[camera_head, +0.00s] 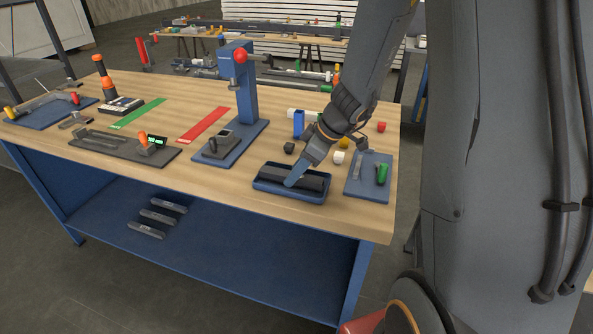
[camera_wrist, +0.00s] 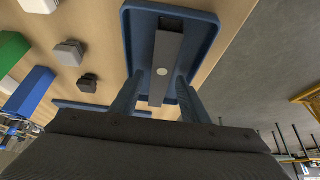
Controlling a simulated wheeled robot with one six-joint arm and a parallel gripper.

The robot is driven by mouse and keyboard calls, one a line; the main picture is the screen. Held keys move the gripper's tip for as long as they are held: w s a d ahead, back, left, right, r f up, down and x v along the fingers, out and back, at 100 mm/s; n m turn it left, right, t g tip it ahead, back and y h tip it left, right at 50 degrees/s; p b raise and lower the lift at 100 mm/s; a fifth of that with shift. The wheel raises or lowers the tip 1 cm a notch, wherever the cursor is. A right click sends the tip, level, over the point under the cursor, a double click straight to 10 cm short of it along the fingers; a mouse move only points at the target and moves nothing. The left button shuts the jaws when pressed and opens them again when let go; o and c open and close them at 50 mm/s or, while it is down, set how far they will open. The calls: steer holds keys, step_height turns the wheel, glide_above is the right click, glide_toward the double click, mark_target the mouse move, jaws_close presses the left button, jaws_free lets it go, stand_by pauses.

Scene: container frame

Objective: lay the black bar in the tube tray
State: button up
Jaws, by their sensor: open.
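The blue tube tray (camera_head: 287,194) stands on the workbench near its front edge. The black bar (camera_head: 274,173) lies lengthwise inside it. In the wrist view the bar (camera_wrist: 166,60) is a long dark grey strip with a pale round spot, lying over the floor of the tray (camera_wrist: 133,45). My gripper (camera_head: 293,183) reaches down into the tray. Its two blue fingers (camera_wrist: 157,88) are open, one on each side of the bar with gaps visible. The gripper and arm hide part of the bar and the tray's far side in the head view.
A small blue tray (camera_head: 368,186) with a green piece stands to the right. A blue press (camera_head: 244,95) with a red knob stands to the left. Loose blocks, including a blue one (camera_head: 298,124), lie behind my gripper. Bare wood (camera_head: 215,190) is free left of the tray.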

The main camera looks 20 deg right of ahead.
steer(key=shift+r, duration=0.15)
steer(key=b+v, duration=0.1)
steer(key=v, duration=1)
steer(key=s+a+f+m+g+h, duration=0.1)
steer(key=s+a+f+m+h, duration=0.1)
steer(key=s+m, duration=0.3)
steer(key=s+a+f+m+g+h, duration=0.1)
steer(key=s+a+f+m+h, duration=0.1)
steer(key=s+f+m, duration=0.3)
steer(key=shift+s+a+f+m+h, duration=0.25)
steer(key=shift+s+m+h, duration=0.15)
steer(key=shift+s, duration=1.6)
